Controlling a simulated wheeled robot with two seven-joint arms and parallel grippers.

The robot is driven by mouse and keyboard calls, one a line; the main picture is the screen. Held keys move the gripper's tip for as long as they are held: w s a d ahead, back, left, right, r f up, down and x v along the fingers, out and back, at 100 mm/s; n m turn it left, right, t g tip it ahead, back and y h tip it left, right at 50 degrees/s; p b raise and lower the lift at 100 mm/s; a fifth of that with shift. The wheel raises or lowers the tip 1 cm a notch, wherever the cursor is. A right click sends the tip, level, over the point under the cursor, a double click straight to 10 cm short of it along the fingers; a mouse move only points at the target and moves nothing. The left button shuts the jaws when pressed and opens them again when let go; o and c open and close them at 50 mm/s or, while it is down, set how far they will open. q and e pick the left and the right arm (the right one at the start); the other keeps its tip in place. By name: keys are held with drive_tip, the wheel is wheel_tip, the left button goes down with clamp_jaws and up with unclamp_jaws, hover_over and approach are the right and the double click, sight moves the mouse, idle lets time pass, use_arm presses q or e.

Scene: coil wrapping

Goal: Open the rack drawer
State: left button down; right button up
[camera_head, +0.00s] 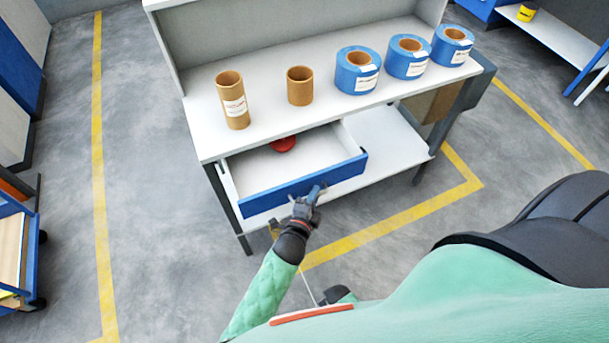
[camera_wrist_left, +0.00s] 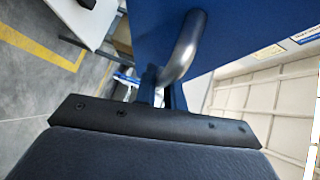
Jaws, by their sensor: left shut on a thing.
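The rack drawer (camera_head: 300,184) has a blue front and a white inside, and it stands pulled out from under the white rack top. A red round object (camera_head: 283,144) lies inside at its back. My left gripper (camera_head: 313,194) is at the middle of the drawer front, shut on the drawer handle. In the left wrist view the grey curved handle (camera_wrist_left: 183,48) stands out from the blue drawer front (camera_wrist_left: 230,28), and its lower end passes between my fingers (camera_wrist_left: 162,95). My right gripper does not show.
The rack top (camera_head: 265,112) carries two brown cardboard tubes (camera_head: 232,100) and three blue tape rolls (camera_head: 358,70). A white lower shelf (camera_head: 390,150) lies beneath. A blue cart (camera_head: 30,250) stands at the left. The floor between cart and rack is clear.

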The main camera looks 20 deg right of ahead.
use_arm(q)
drive_tip(key=s, duration=0.6)
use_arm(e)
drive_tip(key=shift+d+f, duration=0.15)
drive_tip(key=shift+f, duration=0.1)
use_arm(q)
drive_tip(key=shift+d, duration=0.1)
drive_tip(key=c, duration=1.8)
unclamp_jaws()
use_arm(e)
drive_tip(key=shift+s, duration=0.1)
use_arm(q)
drive_tip(key=shift+o, duration=0.2)
drive_tip(key=shift+s, duration=0.1)
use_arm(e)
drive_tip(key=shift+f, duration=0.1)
